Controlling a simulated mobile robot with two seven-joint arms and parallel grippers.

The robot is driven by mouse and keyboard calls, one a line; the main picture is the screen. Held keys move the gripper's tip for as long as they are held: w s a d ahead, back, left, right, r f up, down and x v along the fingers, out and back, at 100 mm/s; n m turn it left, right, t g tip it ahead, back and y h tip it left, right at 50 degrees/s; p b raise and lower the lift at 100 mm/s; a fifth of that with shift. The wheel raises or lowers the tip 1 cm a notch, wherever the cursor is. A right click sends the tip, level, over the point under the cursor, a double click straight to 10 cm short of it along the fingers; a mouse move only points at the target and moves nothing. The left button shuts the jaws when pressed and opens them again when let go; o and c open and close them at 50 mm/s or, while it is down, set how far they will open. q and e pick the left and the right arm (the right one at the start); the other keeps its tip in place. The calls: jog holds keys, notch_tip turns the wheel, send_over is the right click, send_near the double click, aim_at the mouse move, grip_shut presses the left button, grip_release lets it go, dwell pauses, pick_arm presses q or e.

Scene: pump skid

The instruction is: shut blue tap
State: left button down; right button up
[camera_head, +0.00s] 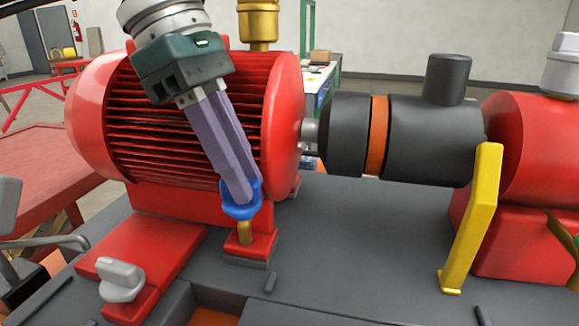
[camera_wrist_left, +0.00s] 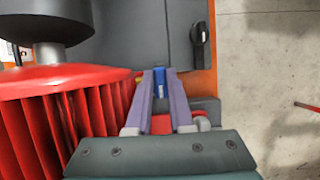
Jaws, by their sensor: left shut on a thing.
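The blue tap (camera_head: 241,207) sits on a short brass stem (camera_head: 245,232) that rises from a small red block (camera_head: 250,248) in front of the red motor. My left gripper (camera_head: 240,196) reaches down from the upper left, and its two purple fingers are shut on the blue tap. In the left wrist view the blue tap (camera_wrist_left: 160,84) shows between the fingertips (camera_wrist_left: 160,78). The fingers cover part of the tap, so its exact turn is hard to tell. My right gripper is not in view.
The finned red motor (camera_head: 190,120) stands right behind the fingers. A grey knob (camera_head: 120,279) sits on a red block at the front left. A black coupling (camera_head: 425,125) and a yellow bracket (camera_head: 472,220) stand to the right. The grey skid top (camera_head: 350,240) is mostly clear between.

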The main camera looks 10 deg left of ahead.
pick_arm(q)
jog(key=shift+r, duration=0.1)
dwell(0.3)
jog(key=c, duration=1.1)
grip_release()
jog(key=v, duration=1)
